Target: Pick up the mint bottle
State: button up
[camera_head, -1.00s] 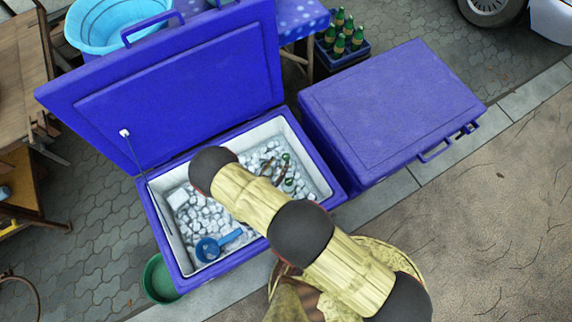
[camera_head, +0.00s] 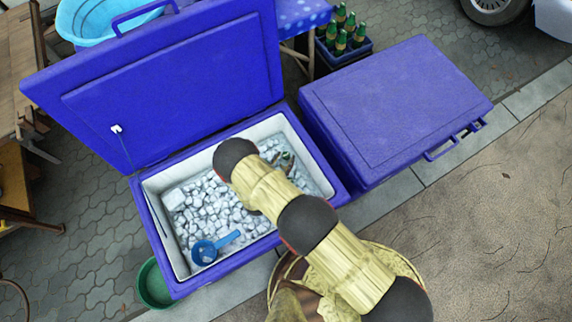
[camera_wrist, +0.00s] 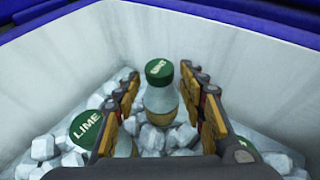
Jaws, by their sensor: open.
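A clear, pale bottle with a dark green cap (camera_wrist: 160,71) stands in the ice in the wrist view. The lettering on its cap is too small to read surely, so I cannot confirm it is the mint bottle. My gripper (camera_wrist: 160,88) is open, with one finger on each side of this bottle and gaps visible. A second bottle, its green cap marked LIME (camera_wrist: 86,130), is at the lower left, outside the left finger. In the head view a green cap (camera_head: 287,155) shows beside my arm, which hides most of my gripper.
The blue cooler (camera_head: 160,240) is open and full of ice, with white inner walls (camera_wrist: 60,55) close around my gripper. A blue scoop (camera_head: 205,251) lies on the ice.

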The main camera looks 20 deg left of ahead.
jog(key=shift+w+f, duration=0.15)
jog(key=shift+w, duration=0.25)
jog(key=shift+c, duration=0.6)
grip_shut()
